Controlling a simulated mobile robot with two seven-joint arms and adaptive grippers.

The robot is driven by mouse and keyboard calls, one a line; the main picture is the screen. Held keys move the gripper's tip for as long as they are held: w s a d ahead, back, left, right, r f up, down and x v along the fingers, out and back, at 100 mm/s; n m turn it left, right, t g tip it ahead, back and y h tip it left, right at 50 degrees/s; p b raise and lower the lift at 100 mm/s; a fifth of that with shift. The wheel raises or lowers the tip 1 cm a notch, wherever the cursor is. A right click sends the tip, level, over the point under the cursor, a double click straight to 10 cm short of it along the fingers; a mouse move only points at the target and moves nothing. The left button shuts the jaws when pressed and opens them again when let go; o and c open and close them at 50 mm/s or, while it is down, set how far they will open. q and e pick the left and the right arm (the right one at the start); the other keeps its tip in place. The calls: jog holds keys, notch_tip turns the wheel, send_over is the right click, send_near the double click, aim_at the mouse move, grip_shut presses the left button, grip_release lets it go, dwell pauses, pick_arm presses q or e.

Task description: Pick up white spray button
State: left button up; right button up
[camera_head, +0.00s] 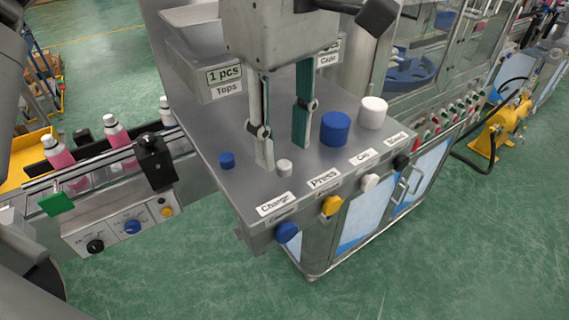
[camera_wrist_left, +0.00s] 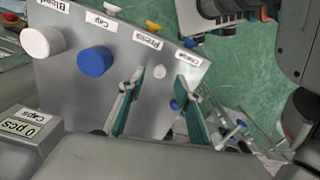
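The white spray button (camera_head: 284,167) is a small white cylinder standing on the grey machine top. It also shows in the left wrist view (camera_wrist_left: 159,72). My left gripper (camera_head: 283,153) comes down from above, with its two teal-padded fingers apart and nothing between them. In the head view one finger is just left of and behind the button, and the other is farther back on the right. In the left wrist view my left gripper (camera_wrist_left: 158,100) has the button showing in the gap beyond its fingers. I do not see my right gripper.
A small blue button (camera_head: 227,160) stands left of the fingers. A large blue cap (camera_head: 335,128) and a white cap (camera_head: 373,112) stand to the right. Labels and knobs line the front edge. A conveyor with pink bottles (camera_head: 117,131) is at the left.

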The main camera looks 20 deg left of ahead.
aim_at(284, 167)
pick_arm(q)
notch_tip(284, 167, down, 2)
jog(key=shift+f, duration=0.5)
jog(key=c, duration=0.7)
jog(key=shift+c, duration=0.2)
pick_arm(e)
jog(key=shift+w+r, duration=0.15)
jog(key=shift+w, duration=0.15)
pick_arm(q)
jog(key=shift+r, duration=0.15)
